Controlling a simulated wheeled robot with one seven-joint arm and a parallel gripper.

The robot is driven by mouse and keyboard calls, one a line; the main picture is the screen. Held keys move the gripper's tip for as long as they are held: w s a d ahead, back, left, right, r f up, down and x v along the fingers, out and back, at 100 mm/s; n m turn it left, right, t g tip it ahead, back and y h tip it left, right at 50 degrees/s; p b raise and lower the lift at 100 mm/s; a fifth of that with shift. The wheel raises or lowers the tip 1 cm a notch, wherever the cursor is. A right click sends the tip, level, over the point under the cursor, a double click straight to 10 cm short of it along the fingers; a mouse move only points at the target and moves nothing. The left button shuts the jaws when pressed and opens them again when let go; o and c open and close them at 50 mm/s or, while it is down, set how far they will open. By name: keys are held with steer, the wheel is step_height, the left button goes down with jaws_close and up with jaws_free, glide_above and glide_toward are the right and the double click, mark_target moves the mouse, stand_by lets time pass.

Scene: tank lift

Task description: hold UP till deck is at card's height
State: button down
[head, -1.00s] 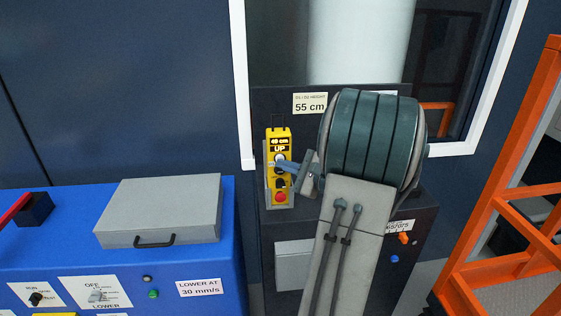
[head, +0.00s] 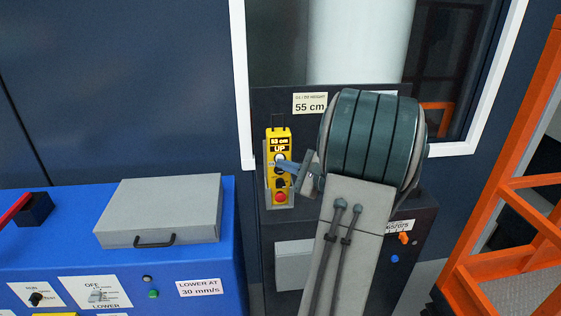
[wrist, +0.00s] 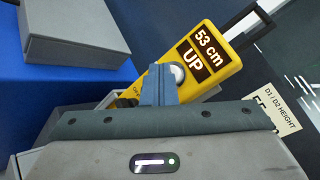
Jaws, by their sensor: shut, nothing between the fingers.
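The yellow pendant (head: 281,170) hangs in a grey holder on the dark cabinet. Its display (wrist: 207,42) reads 53 cm, with UP written below it. My gripper (head: 283,163) is shut and its fingertips are at the round pale button beside UP. In the wrist view the fingers (wrist: 160,80) cover part of this button (wrist: 177,73). The height card (head: 310,103) on the cabinet reads 55 cm. Lower on the pendant is a red button (head: 280,197). The deck itself I cannot make out for sure.
A blue cabinet (head: 215,240) with a grey lidded box (head: 160,210) and a label reading LOWER AT 30 mm/s (head: 199,287) stands at left. An orange frame (head: 505,195) stands at right. A white-framed window (head: 240,85) is behind.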

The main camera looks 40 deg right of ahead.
stand_by(0.4)
steer(key=shift+s+a+b, duration=0.35)
steer(key=shift+s+a, duration=0.1)
steer(key=shift+s, duration=0.3)
steer(key=s+a, duration=0.1)
steer(key=s, duration=0.1)
steer(key=s+a+b, duration=0.1)
steer(key=s, duration=0.1)
steer(key=shift+s+a, duration=0.1)
steer(key=shift+a, duration=0.2)
stand_by(0.9)
